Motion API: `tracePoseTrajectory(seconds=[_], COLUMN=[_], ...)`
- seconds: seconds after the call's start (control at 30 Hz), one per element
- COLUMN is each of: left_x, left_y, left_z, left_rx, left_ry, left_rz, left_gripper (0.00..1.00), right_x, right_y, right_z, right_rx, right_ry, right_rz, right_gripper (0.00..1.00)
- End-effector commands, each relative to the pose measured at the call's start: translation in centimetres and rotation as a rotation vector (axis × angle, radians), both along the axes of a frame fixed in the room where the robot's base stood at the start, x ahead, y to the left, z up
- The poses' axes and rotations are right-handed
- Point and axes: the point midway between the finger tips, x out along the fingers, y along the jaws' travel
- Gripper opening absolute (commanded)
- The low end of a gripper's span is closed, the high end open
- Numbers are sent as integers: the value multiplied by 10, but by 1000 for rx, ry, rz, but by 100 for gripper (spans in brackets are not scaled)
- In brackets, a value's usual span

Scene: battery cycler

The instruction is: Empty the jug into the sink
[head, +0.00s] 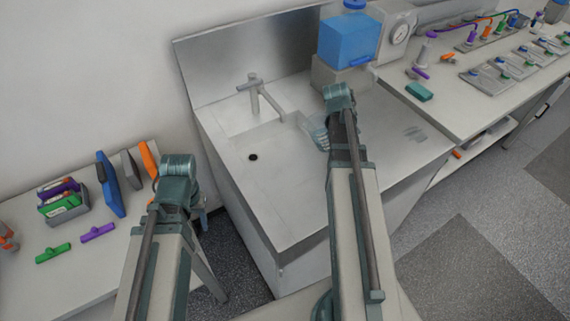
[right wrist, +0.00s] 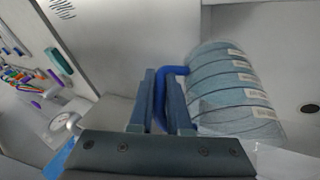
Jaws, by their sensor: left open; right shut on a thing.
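The clear jug (head: 313,128) with a blue handle (right wrist: 174,78) is held over the right side of the sink (head: 232,143). The jug looks tilted, and my right arm partly hides it in the head view. In the right wrist view its clear body (right wrist: 238,75) shows dark lines and pale labels. My right gripper (right wrist: 163,100) is shut on the handle. I cannot tell how much liquid is inside. The sink has a dark drain (head: 252,157) and a tap (head: 262,95) behind it. My left gripper (head: 200,212) is open, low to the left of the sink, mostly hidden by its wrist.
A blue container (head: 347,40) stands on a grey block behind my right arm. The right bench (head: 445,106) holds a gauge, clips and several cell trays. The left table (head: 88,268) holds coloured clips, a rack and upright folders. Bare counter lies right of the sink.

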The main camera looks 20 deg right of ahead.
Motion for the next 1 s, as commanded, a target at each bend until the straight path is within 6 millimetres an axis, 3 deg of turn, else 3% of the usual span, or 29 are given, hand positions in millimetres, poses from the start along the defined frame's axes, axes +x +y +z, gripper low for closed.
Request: tracePoseTrajectory(seconds=[0.43,1.0], left_x=[0,0], left_y=[0,0], left_z=[-12,-29], left_rx=[0,0], left_ry=[0,0], left_rz=[0,0], left_gripper=[50,50], right_x=[11,15], right_y=[26,38], right_z=[8,15], right_rx=[-208,-389], right_ry=[80,152], right_rz=[4,2], right_gripper=[0,0])
